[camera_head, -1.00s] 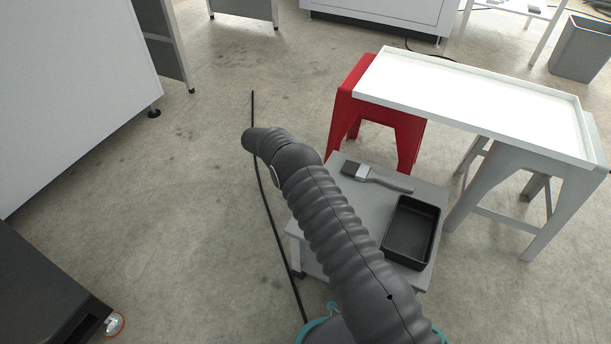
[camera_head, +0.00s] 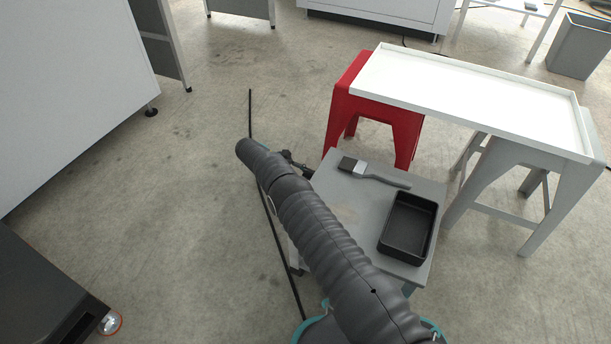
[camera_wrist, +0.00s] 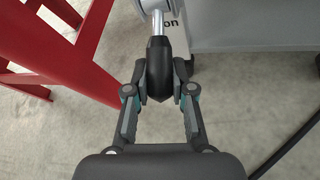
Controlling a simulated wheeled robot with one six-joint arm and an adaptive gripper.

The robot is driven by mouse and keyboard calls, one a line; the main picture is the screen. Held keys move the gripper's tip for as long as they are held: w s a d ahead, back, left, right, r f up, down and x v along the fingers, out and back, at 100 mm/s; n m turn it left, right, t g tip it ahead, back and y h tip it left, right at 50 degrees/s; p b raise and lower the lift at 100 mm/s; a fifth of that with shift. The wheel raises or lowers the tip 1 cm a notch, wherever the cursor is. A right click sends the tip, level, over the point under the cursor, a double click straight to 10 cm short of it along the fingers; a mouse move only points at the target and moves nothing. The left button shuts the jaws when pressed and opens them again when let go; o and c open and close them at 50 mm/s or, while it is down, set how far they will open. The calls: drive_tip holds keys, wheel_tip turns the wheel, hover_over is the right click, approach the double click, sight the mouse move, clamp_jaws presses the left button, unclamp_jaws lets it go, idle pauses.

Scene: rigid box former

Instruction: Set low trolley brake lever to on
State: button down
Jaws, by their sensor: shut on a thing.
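The low grey trolley (camera_head: 345,205) stands at the middle of the head view, partly behind my arm. Its brake lever (camera_wrist: 157,55) shows in the wrist view as a metal rod with a black grip, hanging from a round pivot at the top. The word "on" (camera_wrist: 277,22) is printed on a pale plate just right of the rod. My gripper (camera_wrist: 160,88) is shut on the black grip, one finger on each side. In the head view the lever is hidden; a small dark part of my gripper (camera_head: 295,162) shows beside the trolley's left edge.
A brush (camera_head: 372,173) and a black tray (camera_head: 408,228) lie on the trolley. A red stool (camera_head: 372,105) and a grey stool (camera_head: 490,170) carry a white tray-like top (camera_head: 470,95) close behind. A black cable (camera_head: 272,225) runs along the floor at left. Open floor lies left.

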drive_tip(key=shift+f, duration=0.15)
drive_tip(key=c, duration=1)
unclamp_jaws()
drive_tip(key=shift+o, duration=0.2)
wheel_tip(320, 180, up, 10)
drive_tip(key=shift+r, duration=0.1)
